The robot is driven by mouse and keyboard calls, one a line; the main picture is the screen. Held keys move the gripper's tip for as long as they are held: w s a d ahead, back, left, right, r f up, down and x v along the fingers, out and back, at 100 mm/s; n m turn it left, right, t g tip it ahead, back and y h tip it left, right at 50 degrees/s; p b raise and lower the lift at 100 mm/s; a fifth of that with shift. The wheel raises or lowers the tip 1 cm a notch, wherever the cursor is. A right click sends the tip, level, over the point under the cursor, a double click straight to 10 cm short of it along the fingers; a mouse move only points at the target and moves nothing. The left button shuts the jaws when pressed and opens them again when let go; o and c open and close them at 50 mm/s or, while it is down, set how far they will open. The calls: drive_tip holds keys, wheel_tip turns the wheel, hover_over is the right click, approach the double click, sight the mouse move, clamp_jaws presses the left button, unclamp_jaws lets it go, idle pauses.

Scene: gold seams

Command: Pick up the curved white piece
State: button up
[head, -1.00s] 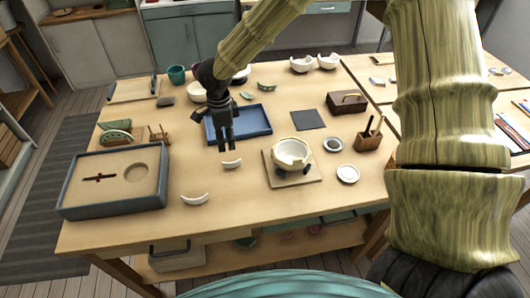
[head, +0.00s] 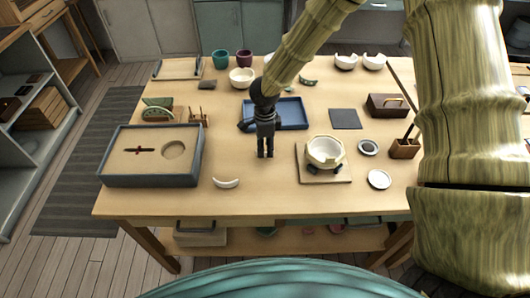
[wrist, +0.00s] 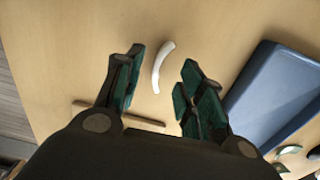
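A curved white piece (wrist: 162,67) lies on the table in the wrist view, showing between the two spread fingers and just beyond their tips. My gripper (head: 265,156) is open and empty, pointing down over the table left of the bowl board.
A blue tray (head: 293,107) stands behind the gripper. A white bowl (head: 325,152) sits on a board (head: 341,178) to the right. A grey sand tray (head: 196,168) stands on the left. The table between the gripper and its front edge is mostly clear.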

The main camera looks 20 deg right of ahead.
drive_tip(key=shift+a+f+p, duration=0.1)
drive_tip(key=shift+f+p, duration=0.2)
drive_tip(key=shift+f, duration=1.15)
clamp_jaws()
